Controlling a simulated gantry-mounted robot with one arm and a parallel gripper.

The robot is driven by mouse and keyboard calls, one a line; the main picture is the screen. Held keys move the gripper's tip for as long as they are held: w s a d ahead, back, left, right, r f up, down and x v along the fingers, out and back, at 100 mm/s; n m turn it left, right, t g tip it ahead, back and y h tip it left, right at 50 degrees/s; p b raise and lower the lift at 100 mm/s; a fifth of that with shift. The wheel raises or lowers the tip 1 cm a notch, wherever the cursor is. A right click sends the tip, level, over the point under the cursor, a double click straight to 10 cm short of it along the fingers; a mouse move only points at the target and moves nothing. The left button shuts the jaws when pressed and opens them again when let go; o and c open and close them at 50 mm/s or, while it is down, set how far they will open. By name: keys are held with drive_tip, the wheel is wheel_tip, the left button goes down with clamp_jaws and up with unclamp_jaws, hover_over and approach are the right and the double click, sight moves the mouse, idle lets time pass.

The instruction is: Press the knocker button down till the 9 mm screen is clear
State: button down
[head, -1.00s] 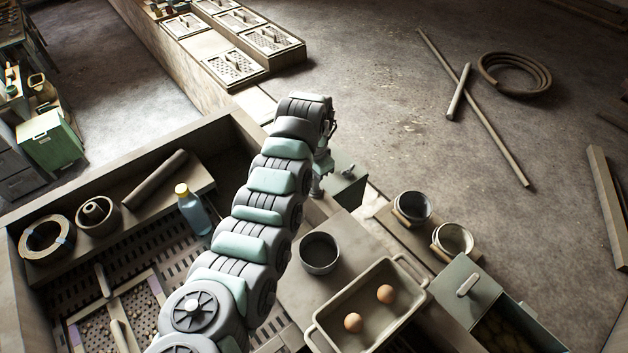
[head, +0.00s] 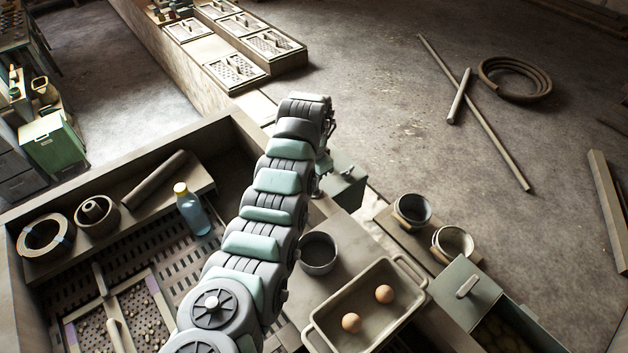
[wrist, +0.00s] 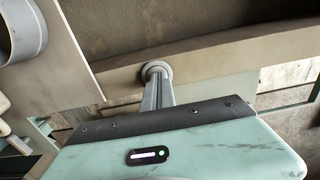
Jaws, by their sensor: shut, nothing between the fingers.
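My gripper (wrist: 159,92) is shut and empty in the wrist view, its narrow fingers pointing away from the camera. A pale round button-like disc (wrist: 155,67) sits at the fingertips on a beige ledge; I cannot tell whether the fingers touch it or how far down it is. Framed screens holding small pale stones (head: 138,309) lie at lower left. Which one is the 9 mm screen cannot be read, and my arm may hide part of that area.
A blue bottle with a yellow cap (head: 192,212) stands left of my arm. A dark round pot (head: 318,254) and a handled tray (head: 330,312) with two brown balls are at its right.

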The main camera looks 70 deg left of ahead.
wheel_tip(320, 180, up, 14)
drive_tip(key=shift+f+b, duration=0.2)
drive_tip(key=shift+b, duration=0.1)
idle(0.6)
